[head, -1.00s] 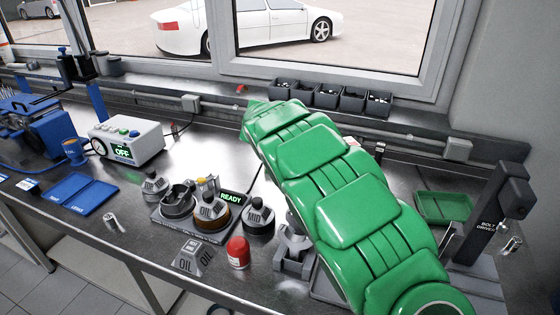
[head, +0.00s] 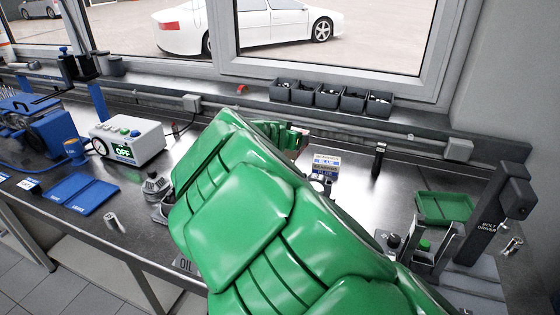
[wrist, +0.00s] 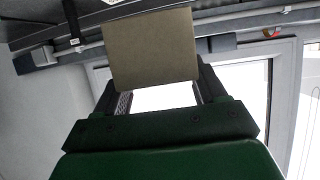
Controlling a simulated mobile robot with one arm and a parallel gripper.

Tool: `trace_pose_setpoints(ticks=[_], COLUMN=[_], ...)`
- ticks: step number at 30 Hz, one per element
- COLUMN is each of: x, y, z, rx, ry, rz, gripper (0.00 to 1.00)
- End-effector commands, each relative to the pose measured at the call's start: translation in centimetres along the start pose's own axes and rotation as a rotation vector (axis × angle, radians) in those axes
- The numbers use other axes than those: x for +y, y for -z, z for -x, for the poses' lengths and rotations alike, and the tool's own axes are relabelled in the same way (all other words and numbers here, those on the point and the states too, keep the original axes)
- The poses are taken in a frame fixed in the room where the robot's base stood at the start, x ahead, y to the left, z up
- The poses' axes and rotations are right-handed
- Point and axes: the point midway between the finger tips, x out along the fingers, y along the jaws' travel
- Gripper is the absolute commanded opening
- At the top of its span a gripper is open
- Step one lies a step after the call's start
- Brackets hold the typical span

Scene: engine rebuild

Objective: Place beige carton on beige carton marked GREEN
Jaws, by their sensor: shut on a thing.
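In the wrist view, my gripper (wrist: 160,92) is shut on a plain beige carton (wrist: 150,47), which sticks out beyond the fingers. In the head view, my green arm hides most of the bench centre, and the gripper end (head: 298,137) shows only in part behind it, near the back of the bench. The held carton cannot be clearly made out there. A small pale carton (head: 325,164) with a blue band stands on the bench just right of the gripper end. Its print is too small to read. I cannot make out a mark reading GREEN.
Black bins (head: 328,96) line the sill behind. A green tray (head: 444,207) and the bolt driver stand (head: 489,225) are at the right. A dark upright cylinder (head: 379,157) stands behind the tray's left.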

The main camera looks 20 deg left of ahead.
Motion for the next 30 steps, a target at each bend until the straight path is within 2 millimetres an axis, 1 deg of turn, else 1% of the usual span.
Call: trace_pose_setpoints(ticks=[1, 6, 9, 12, 14, 30], x=[0.0, -0.2, -0.4, -0.6, -0.8, -4.2], y=[0.2, 0.1, 0.2, 0.1, 0.1, -0.2], z=[0.6, 1.8, 2.3, 2.3, 1.9, -3.4], rx=[0.003, 0.000, 0.000, 0.000, -0.002, -0.002], ry=[0.020, 0.082, 0.106, 0.116, 0.117, 0.119], rz=[0.010, 0.040, 0.050, 0.055, 0.057, 0.056], gripper=[0.32, 0.32, 0.32, 0.32, 0.32, 0.32])
